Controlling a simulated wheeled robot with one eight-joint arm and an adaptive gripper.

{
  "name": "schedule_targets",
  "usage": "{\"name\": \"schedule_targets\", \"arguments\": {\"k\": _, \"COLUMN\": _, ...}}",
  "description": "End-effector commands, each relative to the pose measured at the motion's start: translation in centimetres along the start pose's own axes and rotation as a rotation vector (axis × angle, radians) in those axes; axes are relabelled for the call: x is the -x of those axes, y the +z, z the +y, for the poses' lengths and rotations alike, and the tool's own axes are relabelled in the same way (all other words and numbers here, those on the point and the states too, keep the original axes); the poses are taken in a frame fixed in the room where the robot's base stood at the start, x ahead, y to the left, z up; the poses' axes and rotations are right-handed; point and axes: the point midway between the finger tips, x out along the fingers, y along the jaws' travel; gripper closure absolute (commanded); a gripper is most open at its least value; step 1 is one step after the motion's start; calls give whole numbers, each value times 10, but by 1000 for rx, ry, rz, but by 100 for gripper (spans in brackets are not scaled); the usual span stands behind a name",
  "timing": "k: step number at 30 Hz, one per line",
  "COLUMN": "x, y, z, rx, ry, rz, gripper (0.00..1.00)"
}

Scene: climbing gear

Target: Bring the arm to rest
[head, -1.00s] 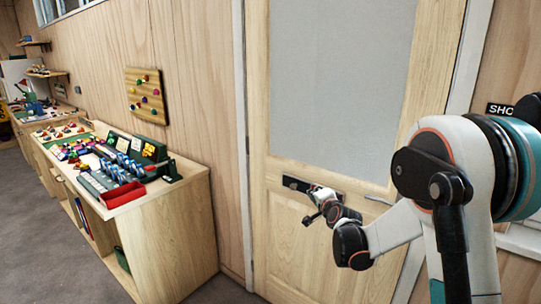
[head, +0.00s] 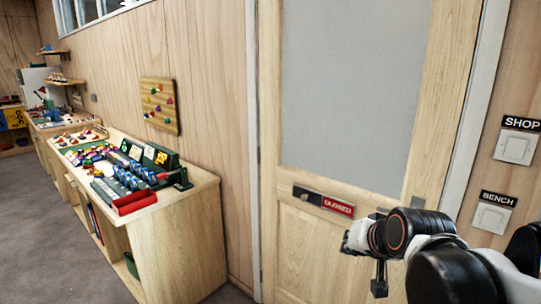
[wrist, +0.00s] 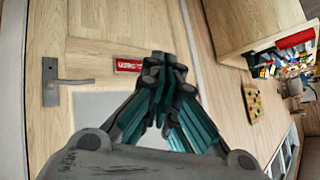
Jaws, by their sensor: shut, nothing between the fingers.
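My gripper (wrist: 166,62) shows in the wrist view with its teal and grey fingers drawn together and nothing between them. In the head view my arm is folded low at the lower right, in front of the door (head: 300,235). The fingers are hard to make out there. The wrist view looks at the same door, turned about, with its metal handle (wrist: 52,82) at the left. The red sign (wrist: 128,65) appears just left of the fingertips, and in the head view it reads CLOSED (head: 337,206).
A wooden bench (head: 180,250) with climbing gear stands at the left. A board with coloured holds (head: 160,105) hangs above it. Switches labelled SHOP (head: 515,148) and BENCH (head: 491,217) are on the wall at the right. Grey floor (head: 35,220) is clear at the left.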

Motion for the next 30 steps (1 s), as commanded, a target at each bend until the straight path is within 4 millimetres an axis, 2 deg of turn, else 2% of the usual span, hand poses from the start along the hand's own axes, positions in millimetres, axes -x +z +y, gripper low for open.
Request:
{"name": "schedule_targets", "arguments": {"k": 1, "x": 13, "y": 14, "z": 5, "rx": 35, "ry": 14, "rz": -18, "gripper": 100}}
{"name": "schedule_targets", "arguments": {"k": 6, "x": 49, "y": 63, "z": 26, "rx": 161, "ry": 66, "rz": -89, "gripper": 100}}
{"name": "schedule_targets", "arguments": {"k": 10, "x": 71, "y": 96, "z": 42, "rx": 245, "ry": 100, "rz": -138, "gripper": 100}}
{"name": "schedule_targets", "arguments": {"k": 15, "x": 86, "y": 125, "z": 57, "rx": 317, "ry": 127, "rz": -182, "gripper": 100}}
{"name": "schedule_targets", "arguments": {"k": 20, "x": 91, "y": 134, "z": 62, "rx": 341, "ry": 137, "rz": -198, "gripper": 100}}
{"name": "schedule_targets", "arguments": {"k": 30, "x": 91, "y": 134, "z": 62, "rx": 341, "ry": 137, "rz": -197, "gripper": 100}}
